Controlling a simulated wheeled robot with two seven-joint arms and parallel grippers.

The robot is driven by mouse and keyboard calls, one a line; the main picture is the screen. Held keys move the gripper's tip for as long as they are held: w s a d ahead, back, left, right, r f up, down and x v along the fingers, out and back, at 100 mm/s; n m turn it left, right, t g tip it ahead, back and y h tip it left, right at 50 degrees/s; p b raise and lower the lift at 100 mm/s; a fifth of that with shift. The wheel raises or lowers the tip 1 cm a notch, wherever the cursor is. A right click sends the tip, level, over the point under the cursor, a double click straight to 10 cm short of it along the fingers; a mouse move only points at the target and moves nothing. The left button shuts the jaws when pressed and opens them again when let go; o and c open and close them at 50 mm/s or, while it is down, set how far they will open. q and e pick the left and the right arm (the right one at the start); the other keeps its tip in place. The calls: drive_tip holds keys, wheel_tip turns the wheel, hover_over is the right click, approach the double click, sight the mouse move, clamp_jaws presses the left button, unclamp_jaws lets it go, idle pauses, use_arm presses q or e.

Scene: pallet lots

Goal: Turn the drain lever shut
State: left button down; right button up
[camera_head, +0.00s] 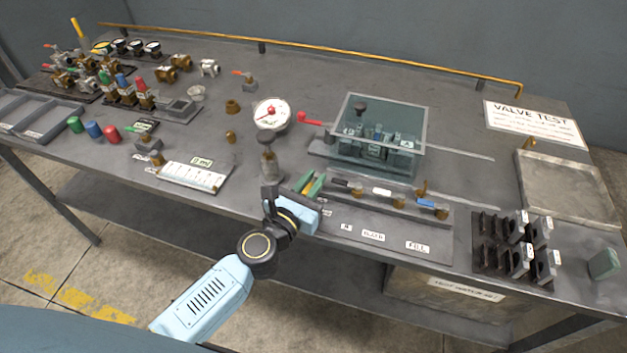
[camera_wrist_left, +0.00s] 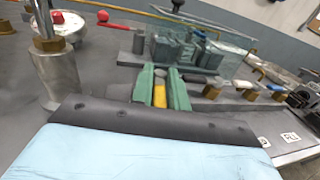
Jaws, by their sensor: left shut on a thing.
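My left gripper (camera_head: 312,183) is at the left end of a row of valves on the front edge of the bench. In the left wrist view its green fingers (camera_wrist_left: 161,80) are closed on a yellow lever (camera_wrist_left: 160,96). The fingers hide most of this lever and the valve under it. To its right are valves with a black lever (camera_head: 345,184), a white lever (camera_head: 382,192) and a blue lever (camera_head: 426,203). The label by the held lever is not readable, so I cannot confirm that it is the drain one. My right gripper is not in view.
A metal cylinder (camera_head: 268,166) with a white gauge (camera_head: 271,114) stands close left of my gripper. A clear-covered box (camera_head: 376,132) and a red-knobbed lever (camera_head: 309,119) are behind the row. A black rack (camera_head: 512,250) and an empty tray (camera_head: 567,188) are at right.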

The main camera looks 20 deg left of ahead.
use_arm(q)
drive_tip(key=m+h, duration=0.1)
drive_tip(key=h, duration=0.1)
drive_tip(key=m+g+h+b, duration=0.1)
drive_tip(key=h, duration=0.1)
drive_tip(key=shift+w+a+f+m+g, duration=0.1)
drive_tip(key=shift+w+a+m+g, duration=0.05)
drive_tip(key=shift+a+m+g, duration=0.2)
drive_tip(key=shift+w+a+m+g+h+b, duration=0.15)
drive_tip(key=shift+m+g+h+b, duration=0.4)
drive_tip(key=shift+m+h+b, duration=0.5)
drive_tip(key=m+g+h+b, duration=0.1)
drive_tip(key=h, duration=0.1)
drive_tip(key=m+g+h+b, duration=0.1)
drive_tip(key=g, duration=0.1)
drive_tip(key=shift+w+a+m+h, duration=0.15)
drive_tip(key=shift+m+h, duration=0.2)
drive_tip(key=shift+m, duration=0.05)
drive_tip(key=shift+m+g+h+b, duration=0.3)
drive_tip(key=shift+g+h+b, duration=0.1)
drive_tip(key=shift+g+b, duration=0.15)
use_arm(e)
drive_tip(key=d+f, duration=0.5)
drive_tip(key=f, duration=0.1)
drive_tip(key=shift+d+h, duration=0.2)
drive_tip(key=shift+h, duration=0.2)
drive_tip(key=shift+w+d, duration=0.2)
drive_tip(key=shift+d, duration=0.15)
